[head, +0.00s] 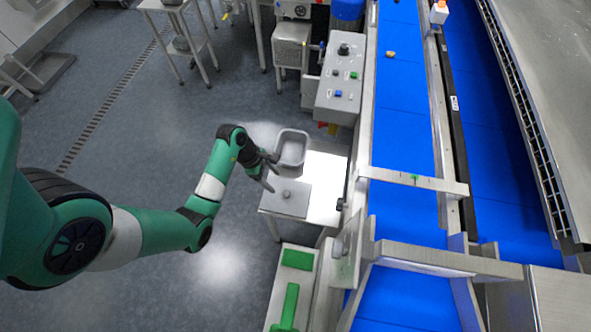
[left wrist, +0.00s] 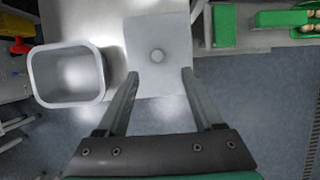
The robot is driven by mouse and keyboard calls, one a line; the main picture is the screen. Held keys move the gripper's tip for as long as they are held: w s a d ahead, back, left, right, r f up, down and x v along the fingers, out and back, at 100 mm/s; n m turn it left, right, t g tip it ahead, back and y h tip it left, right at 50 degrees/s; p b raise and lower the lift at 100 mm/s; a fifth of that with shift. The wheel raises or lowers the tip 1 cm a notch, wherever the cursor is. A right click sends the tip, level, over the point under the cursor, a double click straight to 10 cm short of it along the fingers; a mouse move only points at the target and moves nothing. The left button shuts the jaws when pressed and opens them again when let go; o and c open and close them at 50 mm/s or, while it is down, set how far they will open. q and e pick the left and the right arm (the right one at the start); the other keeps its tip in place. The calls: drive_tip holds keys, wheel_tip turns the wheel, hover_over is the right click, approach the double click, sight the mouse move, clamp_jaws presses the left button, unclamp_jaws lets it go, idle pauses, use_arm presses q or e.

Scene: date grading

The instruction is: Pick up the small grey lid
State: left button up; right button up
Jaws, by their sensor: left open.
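The small grey lid (head: 287,198) lies flat on a small side table beside the conveyor. It is a square plate with a round knob in its middle, and it also shows in the left wrist view (left wrist: 172,33). My left gripper (head: 270,176) is open and empty. In the left wrist view its two fingers (left wrist: 158,84) point toward the lid, with the knob centred between them and beyond the tips. I cannot tell how high the fingers are above the lid. My right gripper is not in view.
An open grey bin (head: 304,152) stands just behind the lid on the bright side table (head: 326,190). The blue conveyor (head: 404,130) and its metal frame run to the right. A button box (head: 341,92) stands behind, and green parts (head: 289,300) sit in front.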

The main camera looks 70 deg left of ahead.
use_arm(q)
drive_tip(key=b, duration=0.3)
hover_over(286, 194)
drive_tip(key=s+a, duration=0.1)
drive_tip(key=s, duration=0.1)
wheel_tip(286, 194, down, 6)
drive_tip(key=shift+r, duration=0.15)
drive_tip(key=shift+w+f, duration=0.15)
drive_tip(key=shift+f, duration=0.05)
drive_tip(key=x, duration=0.1)
drive_tip(key=b+x, duration=0.1)
drive_tip(key=x, duration=0.1)
drive_tip(key=b+x, duration=0.1)
drive_tip(key=shift+a+f, duration=0.25)
drive_tip(key=shift+f, duration=0.2)
drive_tip(key=shift+w+d+f+b, duration=0.1)
drive_tip(key=shift+f+b, duration=0.1)
drive_tip(key=shift+b, duration=0.1)
drive_tip(key=shift+r, duration=0.1)
clamp_jaws()
